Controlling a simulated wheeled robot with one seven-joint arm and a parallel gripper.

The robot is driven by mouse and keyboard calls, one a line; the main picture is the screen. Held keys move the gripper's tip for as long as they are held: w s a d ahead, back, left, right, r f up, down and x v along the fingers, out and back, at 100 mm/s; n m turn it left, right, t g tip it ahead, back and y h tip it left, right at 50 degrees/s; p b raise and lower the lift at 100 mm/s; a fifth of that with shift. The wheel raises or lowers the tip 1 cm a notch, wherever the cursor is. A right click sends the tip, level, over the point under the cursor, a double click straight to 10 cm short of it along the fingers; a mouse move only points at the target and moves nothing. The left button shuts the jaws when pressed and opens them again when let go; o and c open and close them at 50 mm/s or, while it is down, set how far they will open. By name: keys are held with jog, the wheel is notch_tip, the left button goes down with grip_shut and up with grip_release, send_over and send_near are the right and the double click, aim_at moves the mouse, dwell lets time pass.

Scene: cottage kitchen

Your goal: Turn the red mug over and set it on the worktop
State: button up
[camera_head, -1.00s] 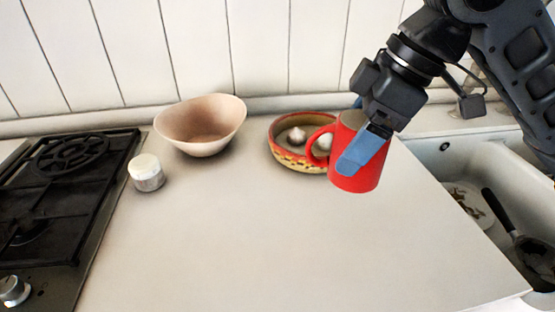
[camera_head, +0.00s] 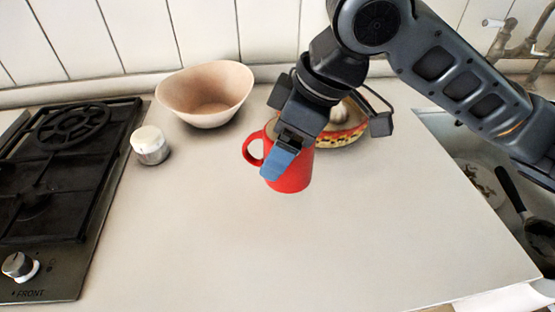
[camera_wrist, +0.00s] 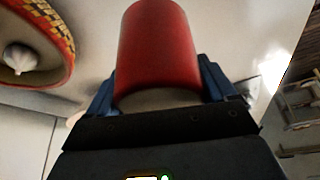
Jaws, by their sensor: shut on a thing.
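The red mug (camera_head: 296,176) is held in my gripper (camera_head: 279,160) over the middle of the worktop (camera_head: 300,245). One blue finger lies across its front in the head view; the arm hides part of its top. The handle points left, and the pale mouth faces up toward my gripper, with a slight tilt. In the wrist view the mug (camera_wrist: 157,50) sits between both blue fingers of my gripper (camera_wrist: 160,85), its pale inside edge nearest the palm. No gap or contact between its base and the worktop can be made out.
A patterned bowl (camera_head: 352,133) with garlic stands behind the mug, partly hidden by my arm. A pinkish bowl (camera_head: 205,95) and a white-lidded jar (camera_head: 150,145) stand to the left. The hob (camera_head: 60,180) is far left, the sink (camera_head: 490,175) right. The front worktop is clear.

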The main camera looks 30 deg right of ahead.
jog(key=shift+w+a+f, duration=0.1)
jog(key=shift+a+f, duration=0.15)
jog(key=shift+f, duration=0.85)
jog(key=shift+a+f, duration=0.2)
jog(key=shift+f, duration=0.9)
jog(key=shift+f, duration=0.2)
jog(key=o, duration=1.1)
jog(key=shift+r, duration=0.15)
